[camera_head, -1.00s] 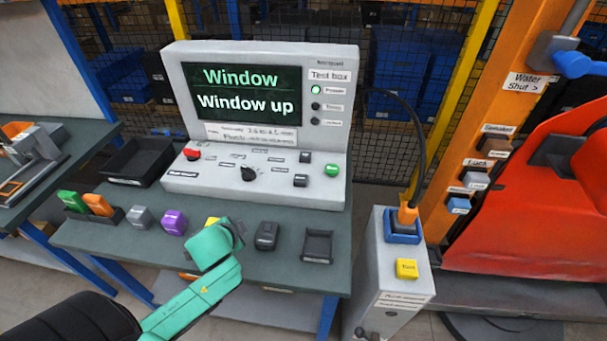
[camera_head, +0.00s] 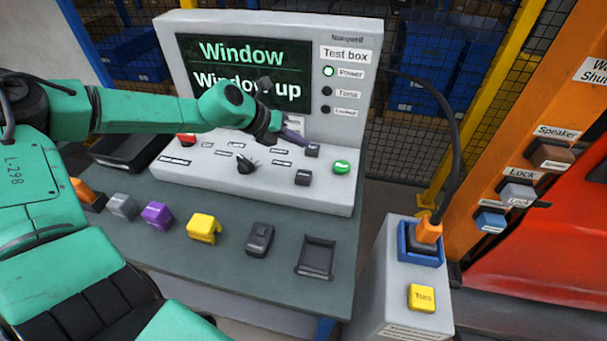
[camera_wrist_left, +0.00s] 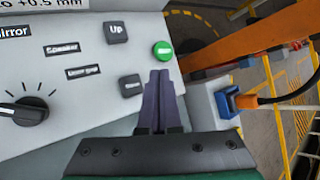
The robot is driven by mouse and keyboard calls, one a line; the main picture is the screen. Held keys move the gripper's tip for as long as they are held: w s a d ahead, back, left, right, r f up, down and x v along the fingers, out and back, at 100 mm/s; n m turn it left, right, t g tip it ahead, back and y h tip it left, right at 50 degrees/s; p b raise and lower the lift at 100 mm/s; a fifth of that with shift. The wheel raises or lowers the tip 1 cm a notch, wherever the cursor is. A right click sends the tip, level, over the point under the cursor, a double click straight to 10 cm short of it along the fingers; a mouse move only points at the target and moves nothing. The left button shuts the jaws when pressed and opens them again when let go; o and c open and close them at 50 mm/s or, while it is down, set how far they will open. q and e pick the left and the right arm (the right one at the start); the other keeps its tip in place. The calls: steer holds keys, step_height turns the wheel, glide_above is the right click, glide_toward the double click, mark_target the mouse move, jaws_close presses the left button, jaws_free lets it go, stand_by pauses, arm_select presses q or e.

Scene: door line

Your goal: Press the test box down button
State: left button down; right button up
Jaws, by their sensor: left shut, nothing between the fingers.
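The grey test box (camera_head: 330,196) stands on the table, its screen reading "Window" and "Window up". Its dark up button (camera_head: 312,151) and the dark button below it, the down button (camera_head: 303,177), are at the right of the sloped panel, left of a green button (camera_head: 341,167). In the left wrist view the up button (camera_wrist_left: 116,32) reads "Up"; the down button's label (camera_wrist_left: 130,85) is blurred. My left gripper (camera_head: 300,138) is shut and empty, its tips near the up button in the head view. In the wrist view its fingertips (camera_wrist_left: 159,72) appear between the down and green buttons; contact is unclear.
A black knob (camera_head: 247,165) and red button (camera_head: 186,140) are on the panel. A purple block (camera_head: 157,215), a yellow block (camera_head: 204,228) and a dark tray (camera_head: 316,257) line the table front. A cable runs down right to an orange plug (camera_head: 428,230).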

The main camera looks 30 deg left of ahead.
arm_select(q)
steer(key=b, duration=0.7)
glide_toward(311, 173)
steer(key=x, duration=0.4)
steer(key=shift+w+d+r, duration=0.15)
steer(key=shift+w+d, duration=0.05)
steer(key=shift+w, duration=0.2)
stand_by(0.9)
steer(key=shift+f+b, duration=0.55)
steer(key=shift+b, duration=0.2)
